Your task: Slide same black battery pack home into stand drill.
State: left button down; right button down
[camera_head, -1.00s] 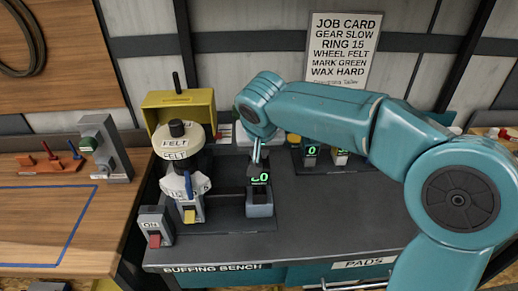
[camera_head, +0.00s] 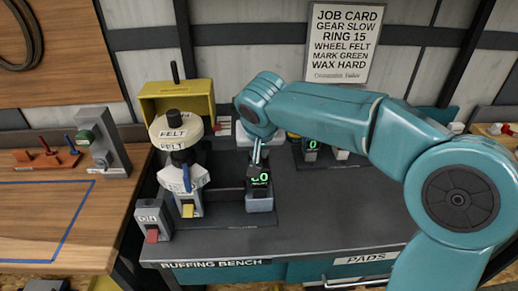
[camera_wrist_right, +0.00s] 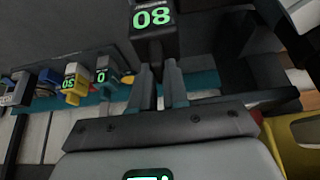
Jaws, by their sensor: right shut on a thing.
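The black battery pack (camera_head: 259,190) has a green lit display reading 80. It stands upright at the front of the grey block (camera_head: 260,205) on the dark bench mat; whether it touches the block cannot be told. My right gripper (camera_head: 258,158) is shut on its top. In the right wrist view the gripper fingers (camera_wrist_right: 160,88) reach to the pack (camera_wrist_right: 153,42). My left gripper is not in view.
A charger row with other display packs (camera_head: 310,150) stands behind my arm, and shows in the right wrist view (camera_wrist_right: 72,82). A grey switch box with a red rocker (camera_head: 152,225) stands at the bench's front left. The bench top (camera_head: 340,215) is clear to the right.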

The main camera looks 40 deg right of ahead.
jog(key=shift+f, duration=0.2)
jog(key=c, duration=1.1)
grip_release()
jog(key=shift+o, duration=0.2)
jog(key=p+v, duration=0.1)
jog(key=v, duration=1.5)
jog(key=shift+r, duration=0.15)
jog(key=shift+s+a, duration=0.1)
